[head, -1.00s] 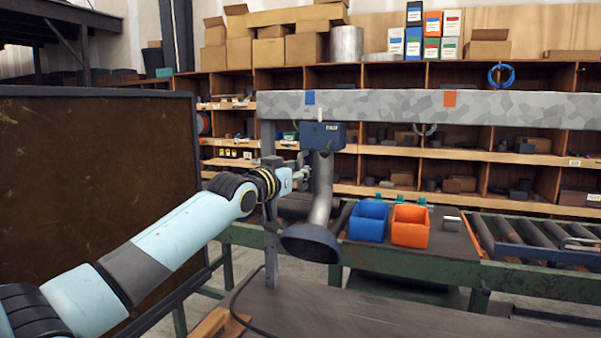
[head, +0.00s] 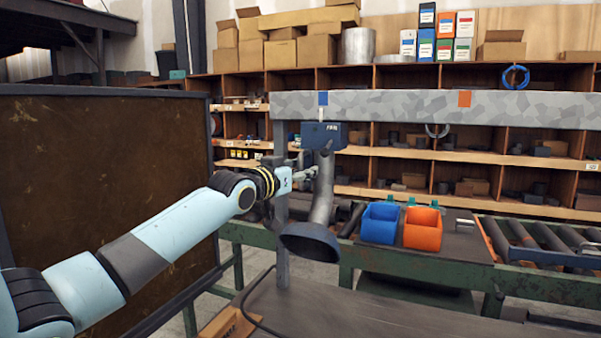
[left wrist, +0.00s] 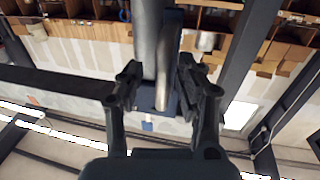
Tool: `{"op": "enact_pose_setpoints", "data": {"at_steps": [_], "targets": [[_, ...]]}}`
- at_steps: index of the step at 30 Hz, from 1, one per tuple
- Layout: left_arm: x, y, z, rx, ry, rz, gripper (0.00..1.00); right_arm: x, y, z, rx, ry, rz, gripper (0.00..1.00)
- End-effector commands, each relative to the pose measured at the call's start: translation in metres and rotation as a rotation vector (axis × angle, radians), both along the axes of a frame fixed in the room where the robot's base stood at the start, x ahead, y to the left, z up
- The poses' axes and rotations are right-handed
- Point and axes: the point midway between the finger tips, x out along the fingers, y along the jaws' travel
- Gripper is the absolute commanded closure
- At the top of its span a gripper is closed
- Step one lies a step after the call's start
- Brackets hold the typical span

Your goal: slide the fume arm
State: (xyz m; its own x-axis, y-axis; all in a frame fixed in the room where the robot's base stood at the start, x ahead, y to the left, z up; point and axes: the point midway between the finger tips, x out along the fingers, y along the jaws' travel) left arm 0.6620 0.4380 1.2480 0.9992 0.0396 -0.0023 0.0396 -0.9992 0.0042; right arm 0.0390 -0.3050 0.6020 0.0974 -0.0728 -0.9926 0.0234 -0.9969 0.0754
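The fume arm hangs from the pale mottled rail (head: 400,105). It has a dark blue carriage box (head: 318,134), a grey pipe (head: 321,203) and a dark round hood (head: 310,242) at the bottom. The box sits just under a blue mark (head: 323,98) on the rail; an orange mark (head: 464,98) is farther right. My left gripper (head: 312,174) is at the upper pipe. My right gripper is out of view.
A grey post (head: 282,255) holds the rail close left of the fume arm. A large brown panel (head: 100,200) stands at the left. A blue bin (head: 380,223) and an orange bin (head: 422,229) sit on the bench behind, beside a roller conveyor (head: 540,240).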

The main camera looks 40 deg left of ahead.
Motion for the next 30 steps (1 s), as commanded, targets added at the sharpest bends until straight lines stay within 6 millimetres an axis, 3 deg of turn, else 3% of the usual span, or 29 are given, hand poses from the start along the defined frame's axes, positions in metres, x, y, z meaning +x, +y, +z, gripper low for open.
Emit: {"op": "enact_pose_setpoints", "data": {"at_steps": [5,21,30], "targets": [[-0.009,0.001,0.0,0.004,0.001,0.001,0.64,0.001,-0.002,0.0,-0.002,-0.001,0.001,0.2],[-0.1,-0.002,-0.002,0.01,0.006,0.0,0.64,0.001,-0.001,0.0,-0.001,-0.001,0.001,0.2],[-0.119,-0.004,-0.001,0.003,0.001,0.0,0.64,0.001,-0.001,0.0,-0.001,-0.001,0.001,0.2]]}}
